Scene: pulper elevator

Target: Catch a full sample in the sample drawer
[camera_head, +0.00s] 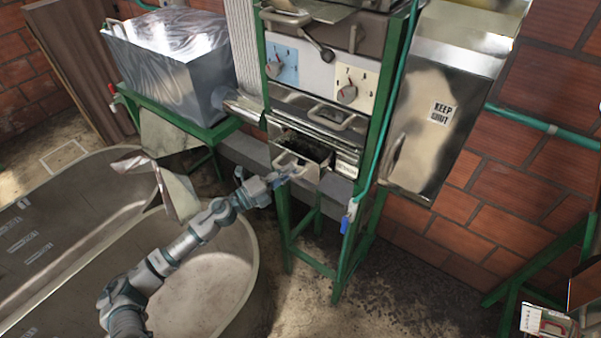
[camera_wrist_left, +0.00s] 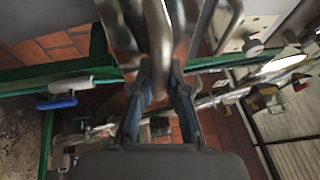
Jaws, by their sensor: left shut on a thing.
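The sample drawer (camera_head: 311,173) is a small metal drawer low in the green-framed machine (camera_head: 275,130). It stands pulled out, and its dark inside shows from above; I cannot tell how full it is. My left gripper (camera_head: 281,176) is at the drawer's front, shut on its handle. In the left wrist view, the blue-grey fingers of my left gripper (camera_wrist_left: 159,98) close around the grey metal bar of the handle (camera_wrist_left: 157,45). My right gripper is not in view.
Above are dial panels with red-marked knobs (camera_head: 347,94) and a lever (camera_head: 318,45). A metal cover marked "KEEP SHUT" (camera_head: 430,125) is at right, a metal box (camera_head: 185,75) at left. A large grey tub (camera_head: 245,285) lies under my left arm. A blue-handled valve (camera_head: 345,224) hangs beside the frame.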

